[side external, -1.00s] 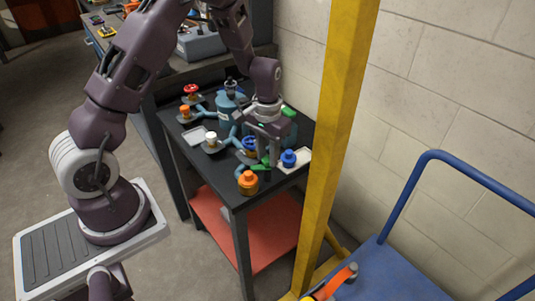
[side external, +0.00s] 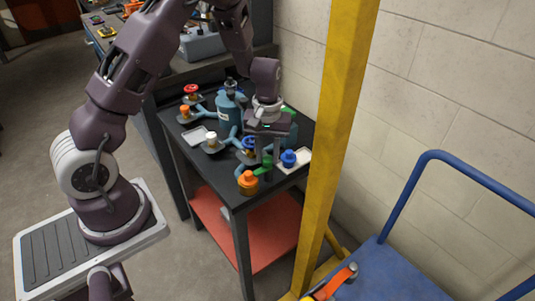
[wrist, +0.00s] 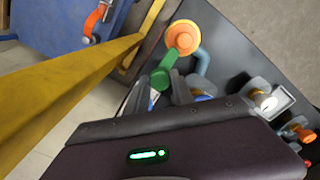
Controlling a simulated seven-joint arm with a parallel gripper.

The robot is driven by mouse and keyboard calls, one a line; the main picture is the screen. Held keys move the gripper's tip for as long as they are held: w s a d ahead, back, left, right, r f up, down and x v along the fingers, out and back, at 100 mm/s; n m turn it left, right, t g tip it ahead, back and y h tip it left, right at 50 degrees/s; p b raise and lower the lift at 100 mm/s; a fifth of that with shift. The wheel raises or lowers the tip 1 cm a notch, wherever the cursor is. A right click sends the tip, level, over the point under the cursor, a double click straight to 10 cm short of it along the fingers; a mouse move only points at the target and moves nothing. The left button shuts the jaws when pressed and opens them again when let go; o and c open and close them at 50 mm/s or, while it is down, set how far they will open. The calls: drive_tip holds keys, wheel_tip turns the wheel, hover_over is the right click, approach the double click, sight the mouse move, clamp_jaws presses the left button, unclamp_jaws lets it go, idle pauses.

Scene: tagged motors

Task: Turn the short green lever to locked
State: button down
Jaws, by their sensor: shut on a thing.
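The short green lever (side external: 261,171) is at the front right of the black-topped table, beside an orange knob (side external: 248,178). In the wrist view the green lever (wrist: 166,66) runs from the orange knob (wrist: 183,38) to between my fingertips. My gripper (side external: 267,162) points down at the lever and is shut on its rounded end. In the wrist view the gripper (wrist: 160,92) has one finger on each side of the green end. The gripper body hides part of the fittings behind it. I cannot make out any locked marking.
A blue knob (side external: 288,157) on a white tray (side external: 299,166) stands close right of my gripper. A white knob (side external: 211,138), a red handwheel (side external: 191,89) and blue pipework stand left and behind. A yellow post (side external: 337,130) rises just right of the table.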

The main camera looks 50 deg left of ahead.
idle(0.4)
drive_tip(key=c, duration=1.1)
unclamp_jaws()
drive_tip(key=shift+r, duration=0.1)
wheel_tip(320, 180, up, 7)
drive_tip(key=shift+r, duration=0.15)
wheel_tip(320, 180, up, 8)
drive_tip(key=m+t, duration=0.1)
drive_tip(key=m, duration=0.1)
hover_over(268, 158)
drive_tip(key=s+d, duration=0.3)
drive_tip(key=s+d+r+m+t, duration=0.2)
drive_tip(key=s+d+r+m, duration=0.15)
drive_tip(key=s+r, duration=0.45)
drive_tip(key=s+d+r+m+t, duration=0.2)
drive_tip(key=s+m, duration=0.1)
drive_tip(key=s, duration=0.9)
drive_tip(key=shift+s+r+t, duration=0.15)
drive_tip(key=shift+s+t, duration=0.15)
